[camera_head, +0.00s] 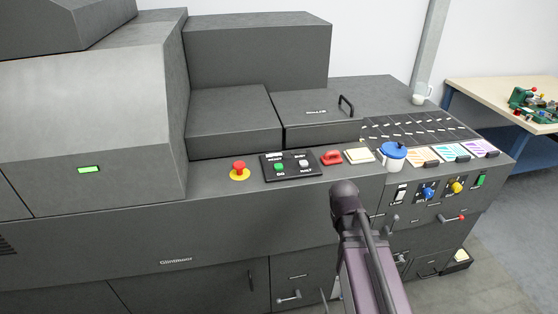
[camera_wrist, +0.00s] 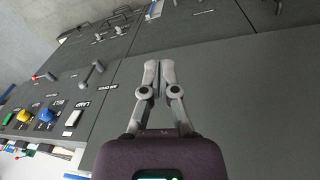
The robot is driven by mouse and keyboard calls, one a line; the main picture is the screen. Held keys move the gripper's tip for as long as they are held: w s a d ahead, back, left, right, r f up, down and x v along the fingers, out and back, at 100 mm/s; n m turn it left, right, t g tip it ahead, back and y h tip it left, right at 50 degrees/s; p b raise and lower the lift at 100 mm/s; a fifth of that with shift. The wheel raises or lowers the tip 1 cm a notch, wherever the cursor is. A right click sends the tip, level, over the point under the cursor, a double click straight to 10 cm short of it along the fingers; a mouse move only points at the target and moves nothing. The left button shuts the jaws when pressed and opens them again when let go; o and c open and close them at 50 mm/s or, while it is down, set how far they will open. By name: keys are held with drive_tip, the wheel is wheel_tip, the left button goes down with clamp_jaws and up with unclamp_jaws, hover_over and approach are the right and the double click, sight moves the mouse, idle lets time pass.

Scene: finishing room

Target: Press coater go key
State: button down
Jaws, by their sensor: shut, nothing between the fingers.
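The coater (camera_head: 150,232) is a large dark grey machine across the head view. The green go key (camera_head: 279,168) sits on a small black panel (camera_head: 291,175) on its front ledge, left of a white key labelled HALT (camera_head: 304,164). My gripper (camera_wrist: 158,66) shows in the wrist view, with its two grey fingers together and empty, over the machine's dark front face. The go key is not in the wrist view. In the head view my arm rises right of the key panel, apart from it in the picture; my fingers cannot be made out there.
A red stop button (camera_head: 239,168) on a yellow base is left of the panel. A red clamp-like object (camera_head: 332,158), a blue-lidded white pot (camera_head: 393,158) and colour cards sit to the right. Blue (camera_wrist: 45,115) and yellow (camera_wrist: 22,116) knobs project from the front.

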drive_tip(key=w+a+r+t+h+p, duration=0.2)
drive_tip(key=w+a+r+t+p, duration=0.1)
drive_tip(key=w+a+r+p, duration=0.7)
wheel_tip(320, 180, up, 12)
drive_tip(key=n+t+h+p, duration=0.2)
drive_tip(key=t+p, duration=0.2)
drive_tip(key=p, duration=0.1)
hover_over(278, 166)
drive_tip(key=shift+f, duration=0.2)
drive_tip(key=shift+s+f, duration=0.1)
drive_tip(key=shift+f, duration=0.05)
wheel_tip(278, 166, down, 8)
drive_tip(key=b, duration=0.9)
drive_tip(key=shift+f, duration=0.25)
